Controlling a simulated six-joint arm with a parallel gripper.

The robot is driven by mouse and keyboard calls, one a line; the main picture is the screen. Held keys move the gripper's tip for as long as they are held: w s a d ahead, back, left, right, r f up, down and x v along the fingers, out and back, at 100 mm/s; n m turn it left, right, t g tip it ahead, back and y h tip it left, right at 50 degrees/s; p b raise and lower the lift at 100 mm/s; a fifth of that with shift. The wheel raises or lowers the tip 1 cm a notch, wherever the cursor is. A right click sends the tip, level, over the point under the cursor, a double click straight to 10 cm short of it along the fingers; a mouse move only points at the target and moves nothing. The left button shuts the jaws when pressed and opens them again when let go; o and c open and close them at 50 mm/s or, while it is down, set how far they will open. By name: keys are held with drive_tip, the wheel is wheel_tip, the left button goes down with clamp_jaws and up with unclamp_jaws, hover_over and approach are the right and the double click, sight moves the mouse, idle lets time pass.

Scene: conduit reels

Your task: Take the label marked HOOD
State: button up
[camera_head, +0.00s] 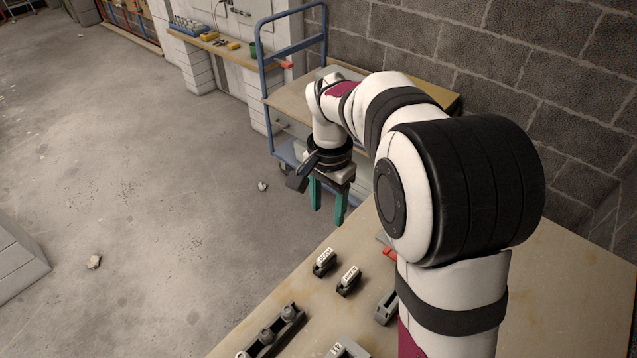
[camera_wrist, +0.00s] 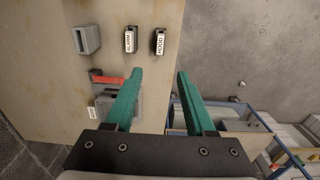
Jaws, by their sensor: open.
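The label marked HOOD (camera_wrist: 160,43) is a small white plate in a dark holder, near the table's edge in the wrist view. In the head view it appears to be the left one of two white-topped holders (camera_head: 324,260). A label that seems to read ALARM (camera_wrist: 130,40) stands beside it, also in the head view (camera_head: 348,277). My gripper (camera_wrist: 159,76) has two green fingers, open with nothing between them. In the head view my gripper (camera_head: 328,200) hangs beyond the table's edge, apart from both labels.
The beige table (camera_head: 560,290) also bears a grey block (camera_wrist: 87,39), a red piece (camera_wrist: 108,80) and another white label (camera_wrist: 93,113). A dark rail with knobs (camera_head: 276,333) lies near the front edge. A blue-framed cart (camera_head: 264,95) stands behind my gripper. The floor at left is mostly clear.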

sight(325, 255)
wheel_tip(325, 255, down, 16)
drive_tip(key=shift+s+a+r, duration=0.1)
clamp_jaws()
idle(0.3)
